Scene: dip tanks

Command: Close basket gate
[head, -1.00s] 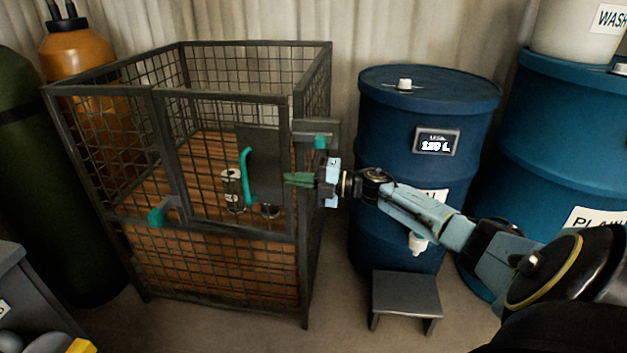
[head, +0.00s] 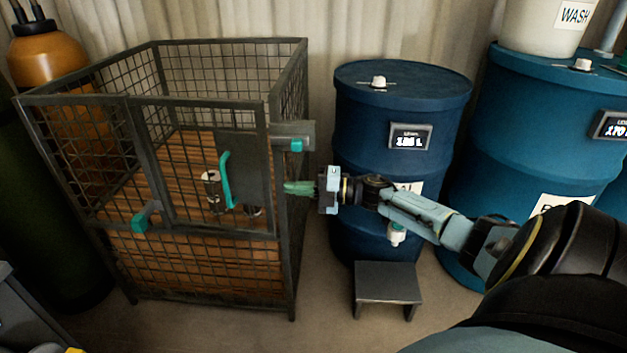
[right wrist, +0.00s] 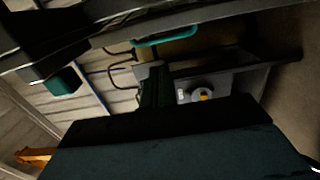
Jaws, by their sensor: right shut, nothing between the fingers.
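The mesh basket (head: 289,240) stands at the left in the head view. Its gate (head: 128,160), a framed mesh panel with a dark plate (head: 252,165) and a teal upright handle (head: 225,180), lies in line with the basket's front. A teal latch piece (head: 296,146) sits on the right post, and another teal piece (head: 140,222) is at the lower left of the gate. My right gripper (head: 298,188) is shut and empty, pointing left beside the basket's front right post. The teal handle also shows in the right wrist view (right wrist: 165,40). My left gripper is not in view.
Silvery cylindrical items (head: 211,190) stand inside the basket. A dark blue drum (head: 350,130) stands right of it, with a small grey step stool (head: 388,280) in front. A larger blue drum (head: 520,130) is further right. An orange cylinder (head: 50,60) is behind the basket's left.

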